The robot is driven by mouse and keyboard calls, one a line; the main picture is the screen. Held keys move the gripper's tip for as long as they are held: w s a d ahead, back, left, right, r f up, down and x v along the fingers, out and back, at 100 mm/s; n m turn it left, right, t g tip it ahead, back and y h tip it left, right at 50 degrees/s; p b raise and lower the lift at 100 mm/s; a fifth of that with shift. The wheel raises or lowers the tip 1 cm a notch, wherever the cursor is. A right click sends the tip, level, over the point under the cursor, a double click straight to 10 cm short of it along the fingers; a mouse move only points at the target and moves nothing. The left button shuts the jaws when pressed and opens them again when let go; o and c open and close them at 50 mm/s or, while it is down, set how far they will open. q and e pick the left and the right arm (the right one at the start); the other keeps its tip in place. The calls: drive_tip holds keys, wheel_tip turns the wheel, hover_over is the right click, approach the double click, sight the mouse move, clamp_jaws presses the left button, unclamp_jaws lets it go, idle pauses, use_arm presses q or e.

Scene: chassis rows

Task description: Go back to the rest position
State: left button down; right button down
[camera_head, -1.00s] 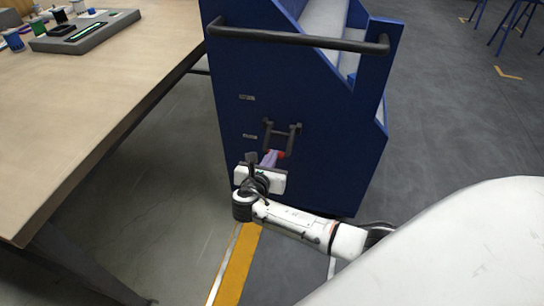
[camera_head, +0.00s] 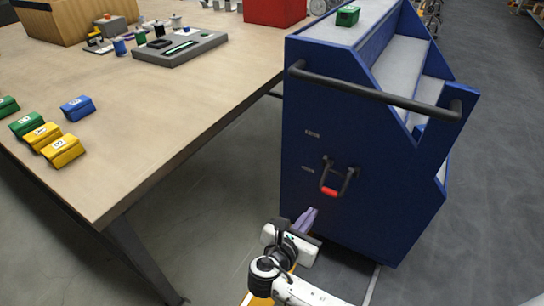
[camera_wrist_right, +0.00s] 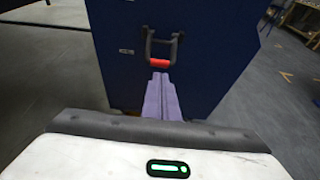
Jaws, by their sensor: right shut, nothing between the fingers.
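My right gripper (camera_head: 308,217) is in front of the blue cart's end panel, below its small black handle with a red grip (camera_head: 331,191). Its purple fingers are shut together with nothing between them, and they look apart from the handle. In the right wrist view the shut fingers (camera_wrist_right: 161,97) point toward the red grip (camera_wrist_right: 159,63), which lies just beyond their tips. My left gripper is not in view.
The blue cart (camera_head: 350,215) has a long black push bar (camera_head: 375,88) across its top and a green box (camera_head: 347,16) on it. The wooden table (camera_head: 170,110) on the left holds yellow, green and blue boxes and a grey tray (camera_head: 180,48). Grey floor is open on the right.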

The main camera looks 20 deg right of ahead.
drive_tip(key=s+f+m+g+y, duration=0.5)
drive_tip(key=s+m, duration=0.7)
drive_tip(key=s, duration=0.1)
drive_tip(key=s+a+r+m+y, duration=0.3)
drive_tip(key=s+r+m+y, duration=0.35)
drive_tip(key=s+m, duration=0.55)
drive_tip(key=w+a+f+t+y+p, duration=0.2)
drive_tip(key=w+a+f+t+p, duration=0.2)
drive_tip(key=w+a+f, duration=0.1)
drive_tip(key=shift+w+a+f+t, duration=0.15)
drive_tip(key=shift+a+f+t, duration=0.2)
drive_tip(key=shift+a, duration=0.5)
